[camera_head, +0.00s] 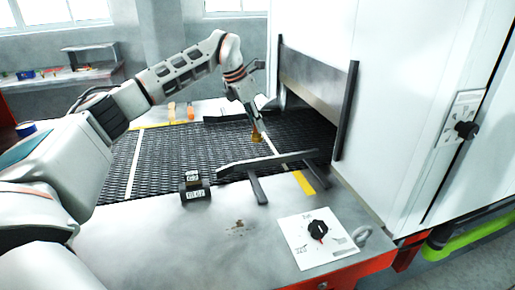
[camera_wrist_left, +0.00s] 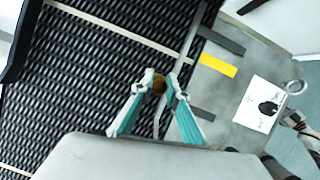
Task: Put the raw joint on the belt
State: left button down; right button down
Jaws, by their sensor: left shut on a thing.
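My left gripper (camera_head: 257,130) reaches over the mesh belt (camera_head: 165,160) from the left and points down, near the mouth of the white machine. It is shut on a small orange-brown piece, which I take to be the raw joint (camera_head: 256,137). In the left wrist view the joint (camera_wrist_left: 159,87) shows between the two fingertips (camera_wrist_left: 160,90), with belt mesh and a pale strip behind it. I cannot tell whether the joint touches the belt or hangs just above it.
A dark guide rail (camera_head: 265,161) runs along the belt's near side. A black labelled block (camera_head: 194,187) and a dial panel (camera_head: 318,238) are on the near metal deck. Orange pieces (camera_head: 190,112) stand beyond the belt. The machine's metal front plate (camera_head: 315,83) is above the opening.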

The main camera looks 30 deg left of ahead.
pick_arm(q)
notch_tip(320, 180, down, 8)
jog(key=shift+f, duration=0.25)
jog(key=shift+r, duration=0.1)
jog(key=c, duration=2.2)
grip_release()
jog(key=shift+c, duration=0.2)
jog(key=v, duration=1.2)
jog(key=shift+s, duration=0.15)
